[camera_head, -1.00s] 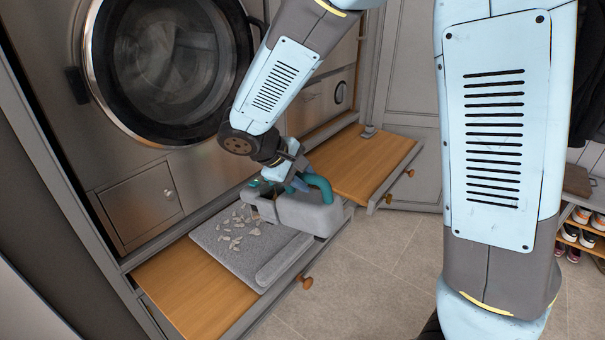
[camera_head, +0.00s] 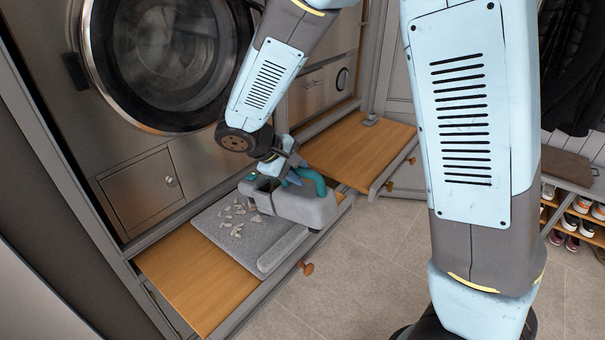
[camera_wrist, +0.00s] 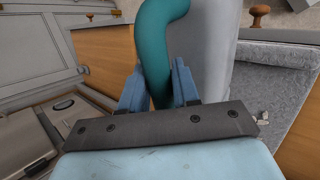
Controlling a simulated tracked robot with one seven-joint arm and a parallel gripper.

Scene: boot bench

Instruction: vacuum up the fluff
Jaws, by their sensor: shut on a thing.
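A grey hand vacuum (camera_head: 305,205) with a teal handle (camera_head: 312,180) is at the right end of a grey mat (camera_head: 210,228). My gripper (camera_head: 289,178) is shut on the handle. In the wrist view, my gripper's two blue fingers (camera_wrist: 158,88) sit either side of the teal handle (camera_wrist: 153,50), with the grey vacuum body (camera_wrist: 208,60) beside it. Several pale bits of fluff (camera_head: 238,215) lie scattered on the mat, left of the vacuum. I cannot tell whether the vacuum touches the mat.
The mat lies on a wooden pull-out shelf (camera_head: 188,275) below a front-loading washing machine (camera_head: 160,60). Another wooden pull-out (camera_head: 360,150) is to the right. A shoe rack (camera_head: 570,210) stands at the far right. The tiled floor (camera_head: 365,265) in front is clear.

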